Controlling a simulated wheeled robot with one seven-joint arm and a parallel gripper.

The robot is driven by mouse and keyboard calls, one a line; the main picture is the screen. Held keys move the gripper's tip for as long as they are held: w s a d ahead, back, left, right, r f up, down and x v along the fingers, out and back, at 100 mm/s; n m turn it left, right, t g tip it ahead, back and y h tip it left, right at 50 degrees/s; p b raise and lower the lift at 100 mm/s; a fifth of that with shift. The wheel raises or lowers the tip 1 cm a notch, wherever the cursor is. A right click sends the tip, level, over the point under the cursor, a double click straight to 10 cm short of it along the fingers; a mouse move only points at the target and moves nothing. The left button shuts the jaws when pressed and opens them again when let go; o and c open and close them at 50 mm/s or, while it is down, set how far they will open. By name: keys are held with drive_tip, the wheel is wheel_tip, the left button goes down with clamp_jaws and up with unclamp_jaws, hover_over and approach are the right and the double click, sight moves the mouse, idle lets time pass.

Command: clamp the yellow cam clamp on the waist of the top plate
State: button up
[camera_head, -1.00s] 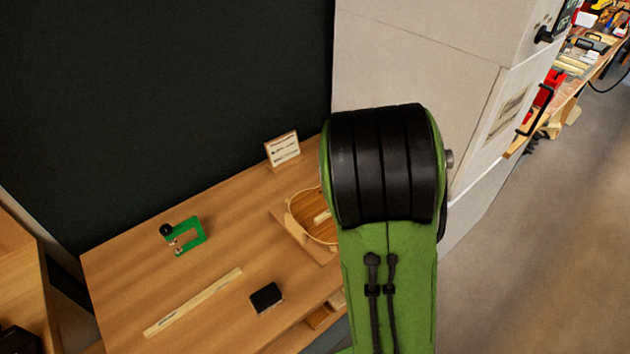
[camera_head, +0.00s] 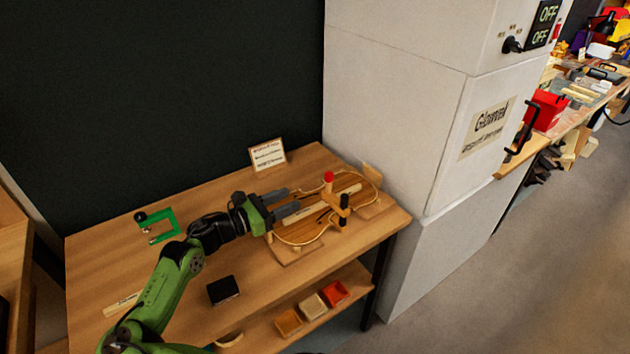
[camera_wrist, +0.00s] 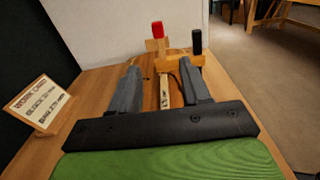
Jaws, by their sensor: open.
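The pale wooden top plate (camera_head: 296,236) lies on a board on the bench, its outline curving around the clamp hardware. A yellow-orange wooden clamp (camera_head: 337,201) stands upright near its middle, with a black handle and a red-tipped post beside it. In the wrist view the clamp (camera_wrist: 178,63) is just beyond the fingertips; I cannot tell whether the red-tipped post belongs to it. My gripper (camera_head: 294,199) is open above the plate, left of the clamp. In the wrist view no object shows held between the grey fingers (camera_wrist: 163,72). The clamp's contact with the plate is unclear.
A pale lettered strip (camera_head: 347,191) runs along the plate. A small sign (camera_head: 268,155) stands behind. A white cabinet (camera_head: 400,120) bounds the right. Small bins (camera_head: 313,305) sit below.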

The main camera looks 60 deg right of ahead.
sight(327, 182)
drive_tip(key=b+x, duration=0.3)
drive_tip(key=x, duration=1.2)
drive_tip(key=shift+s+d, duration=0.15)
drive_tip(key=shift+d, duration=0.25)
clamp_jaws()
